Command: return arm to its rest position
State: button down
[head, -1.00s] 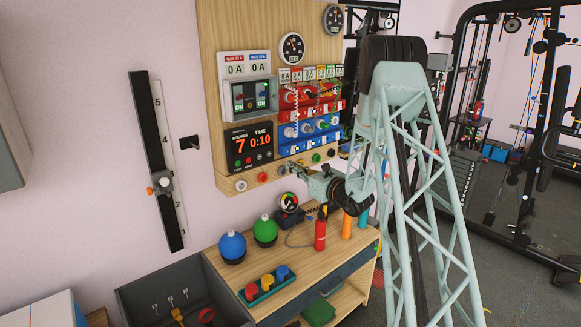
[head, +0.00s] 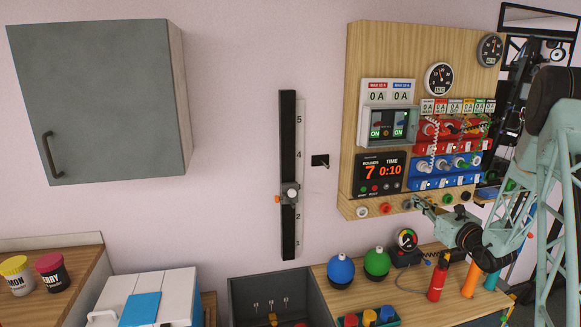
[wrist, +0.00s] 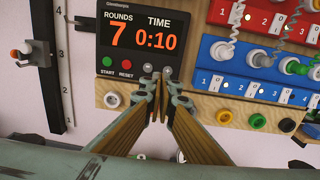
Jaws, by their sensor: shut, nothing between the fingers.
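My gripper (head: 411,202) is at the lower edge of the wooden control panel (head: 354,110), at the right of the head view. In the wrist view its two fingers (wrist: 160,82) meet at the tips, shut and empty. They appear just below the timer display (wrist: 143,38), which reads 7 rounds and 0:10. Whether the tips touch the panel cannot be told. My arm runs from the gripper to the right edge of the head view.
Below the panel, a wooden bench (head: 440,309) carries a blue ball (head: 341,271), a green ball (head: 377,263), a gauge (head: 406,240) and a red cylinder (head: 437,282). A grey cabinet (head: 100,100) hangs at the left.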

jog(key=s+a+r+n+g+y, duration=0.4)
jog(key=a+r, duration=0.3)
jog(key=a, duration=0.5)
jog(key=s+a+r+n+g+y, duration=0.1)
jog(key=s+a+r+n+y, duration=0.35)
jog(key=a, duration=0.75)
jog(key=s+a+r+n+g, duration=0.4)
jog(key=s+a, duration=0.4)
jog(key=s, duration=0.2)
jog(key=s+a+r+n+g, duration=0.3)
jog(key=s+a+n, duration=0.2)
jog(key=s+a, duration=0.4)
jog(key=s+a+n+g+h, duration=0.2)
jog(key=s+n+g+h, duration=0.35)
jog(key=s, duration=1.95)
jog(key=s+d+n+t+h, duration=0.4)
jog(key=s+d+n+h, duration=0.3)
jog(key=s, duration=0.8)
jog(key=d+n, duration=0.3)
jog(key=d, duration=0.2)
jog(key=shift+s+f, duration=0.15)
jog(key=shift+f, duration=0.05)
